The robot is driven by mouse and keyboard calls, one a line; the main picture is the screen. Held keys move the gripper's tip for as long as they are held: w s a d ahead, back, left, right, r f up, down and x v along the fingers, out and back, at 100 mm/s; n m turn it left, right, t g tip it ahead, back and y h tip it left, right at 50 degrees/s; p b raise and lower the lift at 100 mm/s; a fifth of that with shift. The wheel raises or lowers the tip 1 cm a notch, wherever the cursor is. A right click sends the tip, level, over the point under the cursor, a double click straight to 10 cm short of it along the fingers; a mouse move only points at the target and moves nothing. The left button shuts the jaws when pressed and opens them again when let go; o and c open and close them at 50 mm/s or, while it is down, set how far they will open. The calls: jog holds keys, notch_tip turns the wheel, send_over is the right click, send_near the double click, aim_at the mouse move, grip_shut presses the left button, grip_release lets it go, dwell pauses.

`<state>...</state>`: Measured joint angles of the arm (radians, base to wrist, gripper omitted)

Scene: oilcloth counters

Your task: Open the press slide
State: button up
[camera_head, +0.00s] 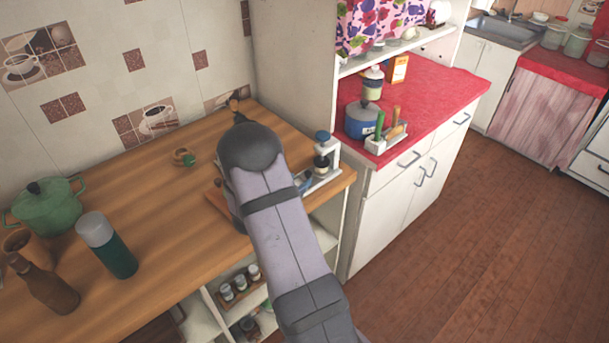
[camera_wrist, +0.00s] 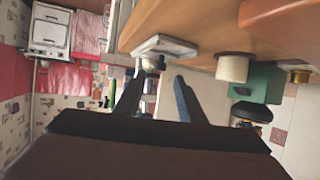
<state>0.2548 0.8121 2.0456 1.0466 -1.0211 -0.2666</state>
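A small press-like device (camera_head: 328,150) with a white frame and base and a blue top stands at the right end of the wooden counter, near its edge. I cannot tell which part is its slide or how far that is open. My arm hides part of the area left of it. In the wrist view the scene is upside down, and a white plate (camera_wrist: 165,45), probably the device's base, sits against the wooden counter, beyond my fingertips. My gripper (camera_wrist: 157,80) has its two fingers apart with nothing seen held between them. In the head view the gripper is mostly hidden by my arm.
On the wooden counter (camera_head: 150,215) stand a green pot (camera_head: 48,207), a flask (camera_head: 108,246) and a brown bottle (camera_head: 45,287) at left. A small ring-shaped thing (camera_head: 184,157) lies mid-counter. A tall cabinet side panel (camera_head: 292,70) rises behind the device. A red counter (camera_head: 430,95) is at right.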

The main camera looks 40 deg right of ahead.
aim_at(307, 174)
jog(key=shift+p+x, duration=0.85)
jog(key=shift+x, duration=2)
grip_shut()
